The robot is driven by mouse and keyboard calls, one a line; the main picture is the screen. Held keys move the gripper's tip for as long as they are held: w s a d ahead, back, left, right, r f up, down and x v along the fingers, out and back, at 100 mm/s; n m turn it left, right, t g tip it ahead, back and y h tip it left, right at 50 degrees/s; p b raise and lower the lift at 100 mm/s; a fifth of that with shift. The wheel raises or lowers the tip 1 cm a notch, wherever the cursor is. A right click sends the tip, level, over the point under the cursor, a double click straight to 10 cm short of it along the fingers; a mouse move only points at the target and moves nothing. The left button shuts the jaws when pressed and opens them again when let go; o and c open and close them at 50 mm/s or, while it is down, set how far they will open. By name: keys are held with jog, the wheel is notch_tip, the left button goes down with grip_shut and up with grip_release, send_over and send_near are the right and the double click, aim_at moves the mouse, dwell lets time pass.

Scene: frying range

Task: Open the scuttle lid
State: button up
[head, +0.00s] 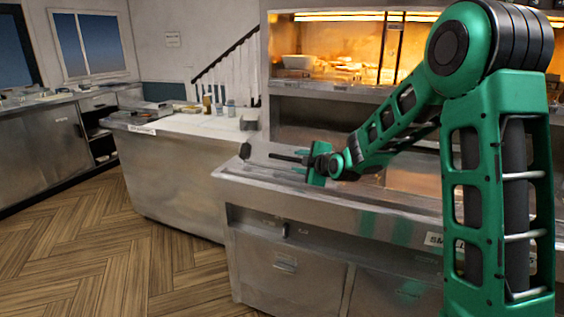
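The steel frying range (300,210) stands in the middle and right of the head view, with a long flat steel top. I cannot make out for certain which part of it is the scuttle lid. A small dark knob-like piece (245,151) shows at the left end of the top. My gripper (280,157), green with dark slim fingers, points left just above the range top, a little right of that dark piece. I cannot tell whether it touches anything. The fingers are too small to show a gap between them. My green arm hides the right part of the range.
A lit warming cabinet (340,50) with food rises behind the range top. A steel counter (165,170) with a white top and small bottles (207,104) stands at left. The wooden floor (80,240) is clear at front left. Closed doors (285,267) front the range.

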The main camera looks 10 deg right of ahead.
aim_at(286, 158)
jog(key=x, duration=1.1)
jog(key=shift+w+a+r, duration=0.2)
jog(key=shift+w+r, duration=0.05)
jog(key=shift+r, duration=0.05)
